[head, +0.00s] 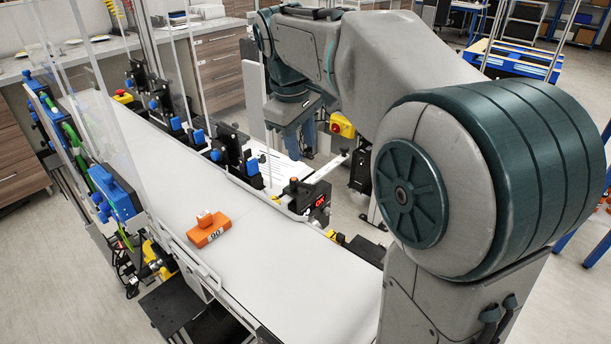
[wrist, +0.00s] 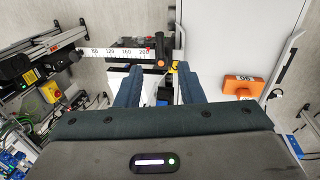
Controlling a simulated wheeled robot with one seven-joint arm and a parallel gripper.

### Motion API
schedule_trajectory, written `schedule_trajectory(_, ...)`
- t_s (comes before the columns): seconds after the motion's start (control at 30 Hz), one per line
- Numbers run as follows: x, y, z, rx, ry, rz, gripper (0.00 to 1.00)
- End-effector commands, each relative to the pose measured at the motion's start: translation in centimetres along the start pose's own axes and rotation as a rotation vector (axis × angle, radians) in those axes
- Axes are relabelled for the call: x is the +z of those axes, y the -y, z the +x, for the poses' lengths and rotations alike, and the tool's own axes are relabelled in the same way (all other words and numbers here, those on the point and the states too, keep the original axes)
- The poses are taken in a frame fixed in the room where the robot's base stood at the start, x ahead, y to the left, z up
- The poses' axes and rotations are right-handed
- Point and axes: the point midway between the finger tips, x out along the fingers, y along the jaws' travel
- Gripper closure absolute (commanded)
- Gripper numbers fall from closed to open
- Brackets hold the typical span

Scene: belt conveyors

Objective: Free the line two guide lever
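A black lever with an orange end (wrist: 160,62) stands at the right end of a white scale bar (wrist: 115,52) marked 90, 125, 160 and 200. In the head view, a white bar (head: 328,167) and a black unit with a red display (head: 319,201) stand at the belt's right edge. My gripper (wrist: 159,68) is open. Its two blue-grey fingers lie left and right of the lever's orange end in the wrist view; contact and height above it cannot be told.
An orange block marked 90 (head: 209,231) lies on the white conveyor belt (head: 285,270); it also shows in the wrist view (wrist: 240,84). Black clamps with blue knobs (head: 232,150) line the belt. Clear panels stand at left. A yellow box with a red button (head: 342,125) is nearby.

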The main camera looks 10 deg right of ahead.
Motion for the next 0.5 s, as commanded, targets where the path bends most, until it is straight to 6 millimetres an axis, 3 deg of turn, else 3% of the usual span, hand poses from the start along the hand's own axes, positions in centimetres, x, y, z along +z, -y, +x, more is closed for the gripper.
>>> schedule_trajectory(0.3, 0.1, 0.0, 7.0, -0.003, 0.004, 0.003, 0.65)
schedule_trajectory(0.5, 0.1, -0.1, 9.9, -0.002, 0.002, 0.004, 0.65)
